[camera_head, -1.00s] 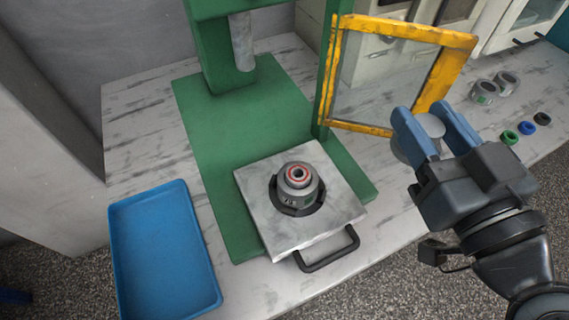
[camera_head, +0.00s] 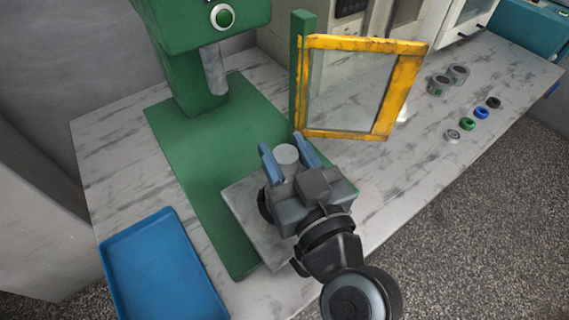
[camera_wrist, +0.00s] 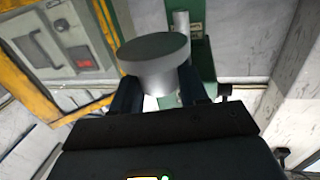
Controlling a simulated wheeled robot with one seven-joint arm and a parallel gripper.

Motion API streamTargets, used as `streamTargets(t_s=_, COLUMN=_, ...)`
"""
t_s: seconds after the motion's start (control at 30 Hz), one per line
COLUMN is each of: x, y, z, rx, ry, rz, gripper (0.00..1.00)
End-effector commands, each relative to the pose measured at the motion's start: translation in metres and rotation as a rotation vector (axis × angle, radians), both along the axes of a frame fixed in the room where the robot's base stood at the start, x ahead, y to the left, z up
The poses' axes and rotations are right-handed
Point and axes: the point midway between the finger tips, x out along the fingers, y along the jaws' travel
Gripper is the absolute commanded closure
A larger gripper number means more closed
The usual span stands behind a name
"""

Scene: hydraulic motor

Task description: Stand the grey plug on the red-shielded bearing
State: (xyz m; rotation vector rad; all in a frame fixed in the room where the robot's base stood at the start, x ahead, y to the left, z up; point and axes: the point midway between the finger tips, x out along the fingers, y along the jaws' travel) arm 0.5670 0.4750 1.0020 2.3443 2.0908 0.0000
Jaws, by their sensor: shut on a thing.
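The grey plug (camera_head: 287,154) is a short light-grey cylinder held between the blue fingers of my gripper (camera_head: 289,152). In the wrist view the plug (camera_wrist: 155,62) shows as a dark-topped disc with a paler stepped side, gripped between my fingers. My gripper is shut on it above the metal plate (camera_head: 240,206) of the green press. The red-shielded bearing is hidden now behind my gripper and wrist in the head view, and the wrist view does not show it. I cannot tell the gap between plug and bearing.
The green press (camera_head: 190,140) has a ram (camera_head: 214,70) at the back left. An open yellow-framed guard (camera_head: 385,90) stands just right of my gripper. A blue tray (camera_head: 160,270) lies left. Grey rings (camera_head: 438,85) and small coloured rings (camera_head: 467,124) lie on the right of the table.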

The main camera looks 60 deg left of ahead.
Motion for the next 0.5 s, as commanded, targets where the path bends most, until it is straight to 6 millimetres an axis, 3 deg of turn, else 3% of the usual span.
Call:
streamTargets(t_s=0.3, x=-0.002, y=0.001, z=-0.034, rx=-0.001, ry=0.002, rz=0.001, gripper=1.0)
streamTargets(t_s=0.5, x=-0.001, y=0.001, z=-0.04, rx=0.002, ry=0.0, rz=0.0, gripper=1.0)
